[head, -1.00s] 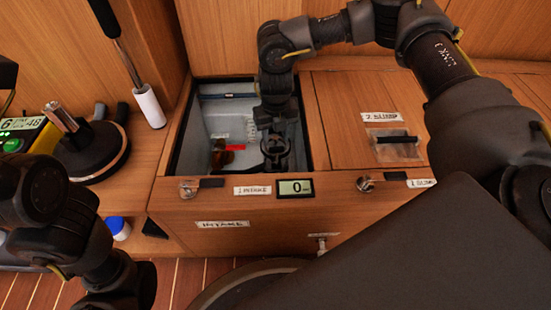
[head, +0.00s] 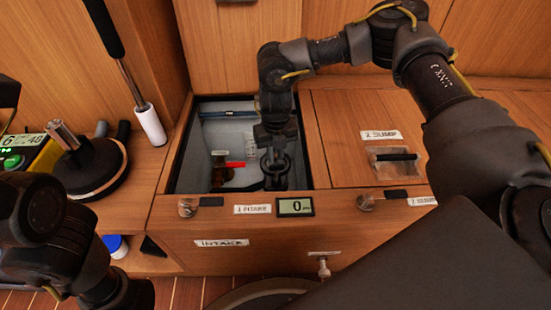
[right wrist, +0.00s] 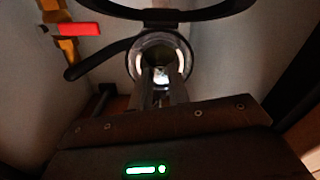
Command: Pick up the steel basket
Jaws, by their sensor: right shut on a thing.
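My right gripper (head: 274,160) reaches down into the open intake compartment. It is shut on a round, shiny metal piece (right wrist: 160,58), which looks like the steel basket, in the right wrist view. Only its bright rim and part of its inside show; the fingers and dark surrounding parts hide the rest. A dark ring (right wrist: 160,13) spans the top of that view, just beyond the metal piece. In the head view the gripper covers the held piece. Of my left arm, only dark links show at the lower left; its fingertips are not visible.
The compartment has pale walls and a wooden rim. Inside, left of the gripper, is a red-handled valve (head: 235,164) on brass-coloured fittings. A closed sump lid (head: 345,145) lies to the right. A display (head: 295,207) is on the front. A black round-based tool (head: 92,170) stands left.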

